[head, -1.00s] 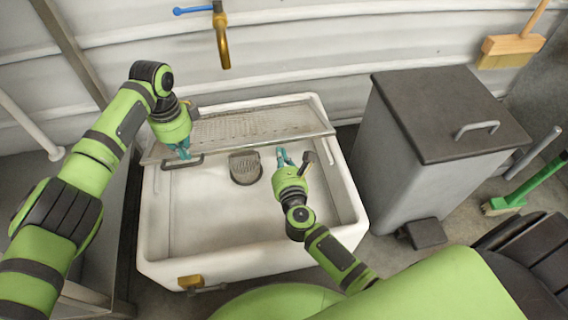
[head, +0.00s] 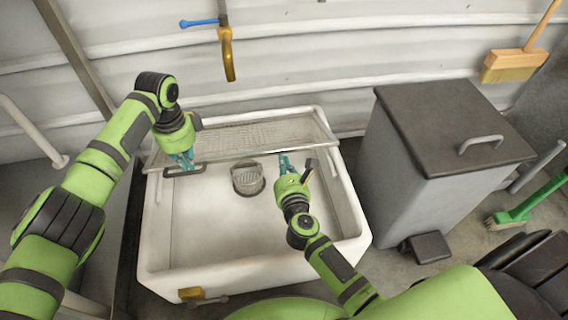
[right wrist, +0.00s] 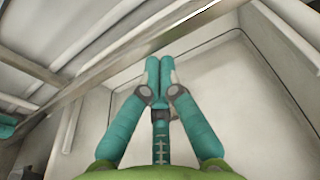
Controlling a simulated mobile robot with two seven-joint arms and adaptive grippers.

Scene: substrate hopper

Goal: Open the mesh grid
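The mesh grid (head: 245,137) is a grey perforated panel with a metal rim over the back of the white basin (head: 160,240). A dark handle (head: 185,171) shows on its front edge at left. My left gripper (head: 184,163) points down at this handle; its fingertips overlap it, and I cannot tell whether they are closed around it. My right gripper (head: 285,162) is at the right part of the grid's front edge. In the right wrist view its teal fingertips (right wrist: 160,72) are together, close to the rim bar (right wrist: 110,85); no object shows between them.
A grey drain piece (head: 248,178) sits inside the basin, below the grid's front edge. A brass tap (head: 228,55) hangs above the back. A grey lidded bin (head: 400,180) stands to the right. The rest of the basin is clear.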

